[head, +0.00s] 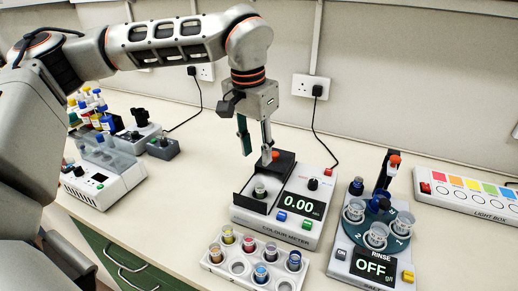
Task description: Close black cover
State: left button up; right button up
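The colour meter (276,230) stands on the bench with its display reading 0.00. Its black cover (286,166) stands raised at the back of the dark sample well. A small vial (260,189) with a pale top shows in the well. My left gripper (257,153) points down from above, just behind and over the well, close to the cover. Its two fingers are apart, with nothing visible between them. I cannot tell whether a fingertip touches the cover. My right gripper is not in view.
A white rack (237,281) of several coloured vials stands in front of the meter. The rinse unit (371,263), showing OFF, is at its right, with the light box (470,203) beyond. A grey-white device (104,186) stands at left. Bench between that device and the meter is clear.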

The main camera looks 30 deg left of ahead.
aim_at(283, 161)
jog(key=k, duration=1)
